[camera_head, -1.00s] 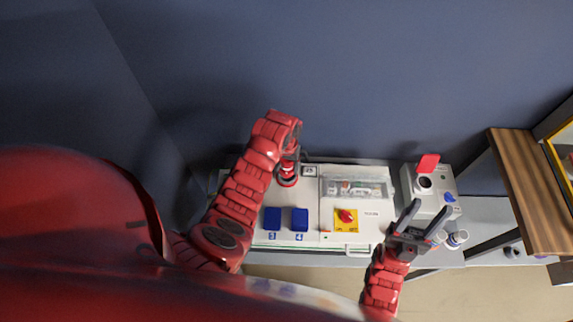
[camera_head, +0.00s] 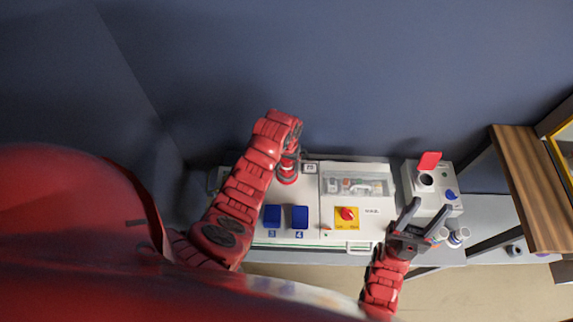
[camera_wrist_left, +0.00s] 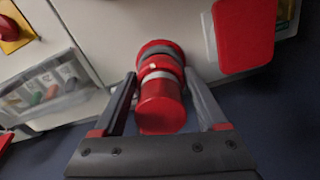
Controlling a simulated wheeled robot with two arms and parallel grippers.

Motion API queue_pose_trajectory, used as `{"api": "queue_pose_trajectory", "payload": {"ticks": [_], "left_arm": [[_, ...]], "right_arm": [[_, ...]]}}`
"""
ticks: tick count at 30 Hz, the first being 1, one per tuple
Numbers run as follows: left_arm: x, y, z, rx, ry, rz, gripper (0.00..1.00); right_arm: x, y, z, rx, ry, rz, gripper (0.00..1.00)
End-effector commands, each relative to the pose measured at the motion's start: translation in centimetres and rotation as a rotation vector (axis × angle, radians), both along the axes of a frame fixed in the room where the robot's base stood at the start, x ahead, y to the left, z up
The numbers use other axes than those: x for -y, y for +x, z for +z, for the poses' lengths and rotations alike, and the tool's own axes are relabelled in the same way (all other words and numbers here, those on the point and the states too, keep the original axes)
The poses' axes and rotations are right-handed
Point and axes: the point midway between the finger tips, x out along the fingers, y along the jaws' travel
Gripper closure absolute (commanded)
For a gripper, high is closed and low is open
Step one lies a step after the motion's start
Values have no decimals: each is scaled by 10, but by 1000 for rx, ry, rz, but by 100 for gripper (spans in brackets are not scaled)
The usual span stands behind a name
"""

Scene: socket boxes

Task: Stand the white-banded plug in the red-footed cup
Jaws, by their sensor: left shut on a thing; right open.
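The white-banded plug (camera_wrist_left: 160,100) is a red cylinder with a pale band, seen between the fingers of my left gripper (camera_wrist_left: 160,82). My left gripper (camera_head: 292,152) is shut on it, over the back left of the white panel. Just beyond the plug in the left wrist view is a round red rim with a dark grey ring (camera_wrist_left: 158,48), perhaps the red-footed cup. I cannot tell whether the plug is inside it or only lined up with it. In the head view red parts (camera_head: 287,173) show below the gripper. My right gripper (camera_head: 431,207) is open and empty at the right.
A red flap (camera_wrist_left: 245,35) stands beside the plug. A grey box (camera_head: 410,180) with a raised red flap stands right.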

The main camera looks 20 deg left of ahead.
Motion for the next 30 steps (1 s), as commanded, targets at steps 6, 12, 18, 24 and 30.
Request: {"api": "queue_pose_trajectory", "payload": {"ticks": [6,12,18,24,30], "left_arm": [[0,0,-5,0,0,0,88],[0,0,-13,0,0,0,88],[0,0,-12,0,0,0,0],[0,0,-13,0,0,0,0],[0,1,-5,4,-1,1,0]], "right_arm": [[0,0,-4,0,0,0,50],[0,0,-9,0,0,0,50],[0,0,-9,0,0,0,50],[0,0,-9,0,0,0,50],[0,0,-12,0,0,0,50]]}}
